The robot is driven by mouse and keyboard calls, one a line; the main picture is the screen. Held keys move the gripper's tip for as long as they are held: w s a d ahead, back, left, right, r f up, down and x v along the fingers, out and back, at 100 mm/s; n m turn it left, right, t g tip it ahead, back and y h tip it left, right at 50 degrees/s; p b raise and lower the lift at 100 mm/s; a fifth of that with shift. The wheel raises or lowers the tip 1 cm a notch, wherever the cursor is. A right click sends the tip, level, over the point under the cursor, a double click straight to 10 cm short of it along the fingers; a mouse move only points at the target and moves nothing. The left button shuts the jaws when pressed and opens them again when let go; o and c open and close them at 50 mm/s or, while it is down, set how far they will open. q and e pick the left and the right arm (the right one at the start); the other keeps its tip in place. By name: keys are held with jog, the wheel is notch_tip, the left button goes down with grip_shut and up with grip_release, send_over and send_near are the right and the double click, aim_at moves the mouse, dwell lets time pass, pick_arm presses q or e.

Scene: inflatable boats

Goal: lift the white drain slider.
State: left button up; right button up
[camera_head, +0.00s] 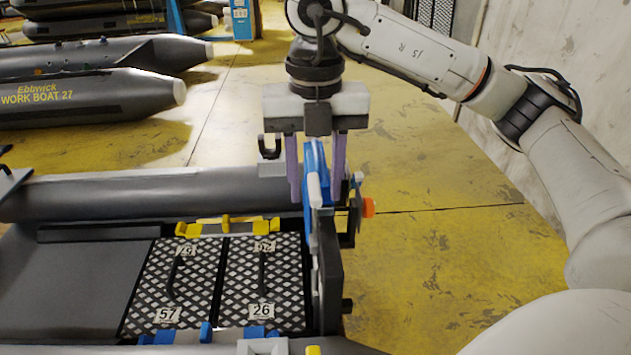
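A small white piece (314,190), which looks like the drain slider, stands upright against the dark transom plate (328,265) at the boat's right end. A blue part (315,158) rises just behind and above it. My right gripper (316,196) points straight down over this end. Its two purple fingers are apart, one on each side of the blue part and the white piece. A gap shows on the left of the blue part; contact on the right is hard to tell. My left gripper is not clearly seen.
The grey boat tube (150,195) runs along behind. Two checkered hatch panels (185,285) marked 57 and 26 lie left of the transom, with a yellow latch bar (228,226) behind. An orange knob (368,207) sticks out right. The yellow floor (450,260) is clear.

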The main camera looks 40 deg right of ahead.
jog(key=shift+r+p, duration=1.9)
jog(key=shift+r, duration=0.9)
